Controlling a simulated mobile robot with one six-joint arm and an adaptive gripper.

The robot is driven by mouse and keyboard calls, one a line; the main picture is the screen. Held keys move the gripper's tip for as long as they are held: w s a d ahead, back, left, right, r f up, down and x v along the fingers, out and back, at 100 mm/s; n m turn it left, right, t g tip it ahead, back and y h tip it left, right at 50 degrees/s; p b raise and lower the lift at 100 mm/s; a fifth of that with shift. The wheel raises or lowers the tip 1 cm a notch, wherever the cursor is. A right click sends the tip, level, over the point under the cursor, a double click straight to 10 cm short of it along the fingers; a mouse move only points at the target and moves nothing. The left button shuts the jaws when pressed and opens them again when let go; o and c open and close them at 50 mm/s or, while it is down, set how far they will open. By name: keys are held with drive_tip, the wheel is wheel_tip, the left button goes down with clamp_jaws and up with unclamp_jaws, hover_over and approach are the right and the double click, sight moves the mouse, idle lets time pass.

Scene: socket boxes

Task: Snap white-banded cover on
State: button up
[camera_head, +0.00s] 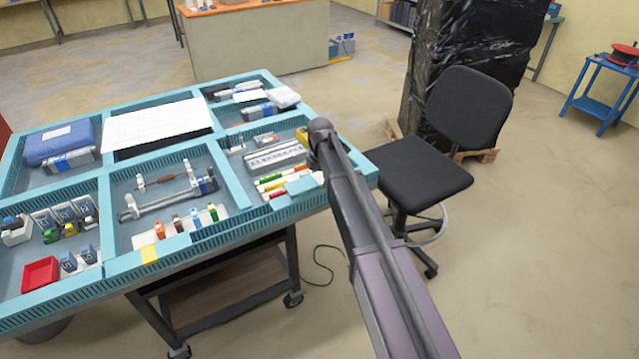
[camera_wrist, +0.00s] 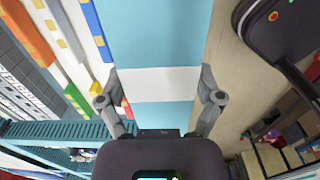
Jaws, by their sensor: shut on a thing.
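The white-banded cover (camera_wrist: 155,40) is a flat teal panel with a white band across it. In the wrist view it fills the space between the two fingers of my gripper (camera_wrist: 160,88), which are set wide apart and shut on its sides. The white band lies level with the fingertips. In the head view my arm reaches over the right part of the teal table, and my fingers cannot be made out there. I cannot tell which part the cover fits, and I see no contact between it and a base.
The teal table (camera_head: 230,180) has several compartments holding coloured bars (camera_head: 280,180), a grey clamp-like tool (camera_head: 170,197) and a red tray (camera_head: 40,274). A black chair (camera_head: 420,170) stands close to its right edge. Coloured bars also show left of the cover in the wrist view (camera_wrist: 88,20).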

drive_tip(key=shift+r+p, duration=0.75)
drive_tip(key=shift+r, duration=0.25)
